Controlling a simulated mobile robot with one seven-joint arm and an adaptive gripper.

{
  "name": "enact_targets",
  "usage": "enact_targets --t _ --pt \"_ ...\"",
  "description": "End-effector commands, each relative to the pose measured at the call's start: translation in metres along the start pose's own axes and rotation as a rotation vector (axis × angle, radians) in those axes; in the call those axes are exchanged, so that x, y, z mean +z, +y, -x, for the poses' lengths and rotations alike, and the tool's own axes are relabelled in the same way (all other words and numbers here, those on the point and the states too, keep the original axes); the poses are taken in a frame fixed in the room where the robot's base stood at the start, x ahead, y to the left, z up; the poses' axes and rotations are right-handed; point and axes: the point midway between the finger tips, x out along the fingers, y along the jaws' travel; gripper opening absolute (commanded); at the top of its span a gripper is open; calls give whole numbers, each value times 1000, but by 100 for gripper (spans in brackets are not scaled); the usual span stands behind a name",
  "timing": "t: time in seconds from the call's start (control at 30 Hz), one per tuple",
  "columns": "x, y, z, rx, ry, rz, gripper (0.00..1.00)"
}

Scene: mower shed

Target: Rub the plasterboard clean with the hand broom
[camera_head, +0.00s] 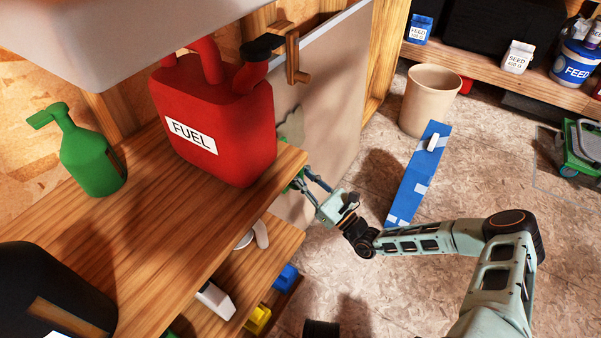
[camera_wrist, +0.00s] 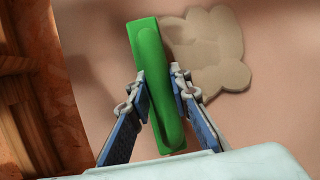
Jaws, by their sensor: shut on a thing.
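The plasterboard (camera_head: 335,75) stands upright behind the wooden shelf, and its pale face fills much of the wrist view (camera_wrist: 90,50). A darker, lumpy beige stain (camera_wrist: 222,75) is on it, right of the broom; part of it also shows in the camera_head view (camera_head: 291,128). My gripper (camera_wrist: 160,82) is shut on the green hand broom (camera_wrist: 150,52), one finger on each side of it. The broom is in front of the board; its underside is hidden, so I cannot tell whether it touches. In the camera_head view my gripper (camera_head: 308,182) is partly behind the shelf corner.
A red fuel can (camera_head: 215,115) and a green spray bottle (camera_head: 88,150) stand on the wooden shelf (camera_head: 165,235), close to my gripper.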

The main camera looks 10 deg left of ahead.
Motion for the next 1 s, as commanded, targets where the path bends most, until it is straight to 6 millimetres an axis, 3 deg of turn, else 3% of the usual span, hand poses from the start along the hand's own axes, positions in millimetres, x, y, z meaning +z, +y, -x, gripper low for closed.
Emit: enact_targets --t 0.17,1.0 --pt "0 -4 0 0 -1 1 0" --pt "-6 -58 -10 1 0 3 0"
